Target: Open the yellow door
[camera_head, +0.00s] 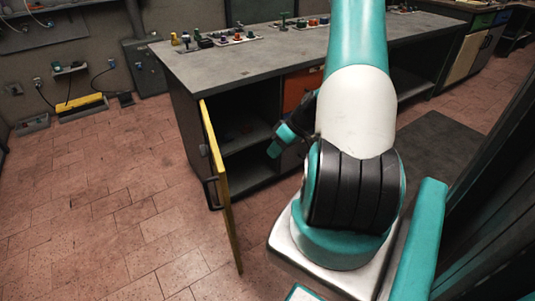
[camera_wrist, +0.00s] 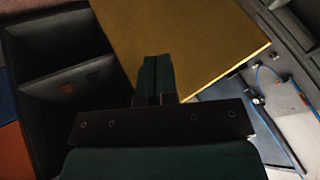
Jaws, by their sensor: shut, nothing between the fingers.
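The yellow door (camera_head: 222,190) stands swung out from the left end of the workbench cabinet, seen nearly edge-on in the head view. Its dark handle (camera_head: 210,193) shows on the left side. In the wrist view the door (camera_wrist: 195,42) fills the top middle as a flat yellow panel beyond my fingers. My gripper (camera_head: 274,150) is in front of the open cabinet, to the right of the door, with teal fingers. In the wrist view my gripper (camera_wrist: 157,77) has its fingers together and empty. I cannot tell if they touch the door.
The cabinet's shelves (camera_head: 245,137) are exposed, with small items on them. An orange drawer front (camera_head: 302,88) is right of the opening. The grey bench top (camera_head: 225,65) holds several small parts. The tiled floor (camera_head: 110,220) left of the door is clear.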

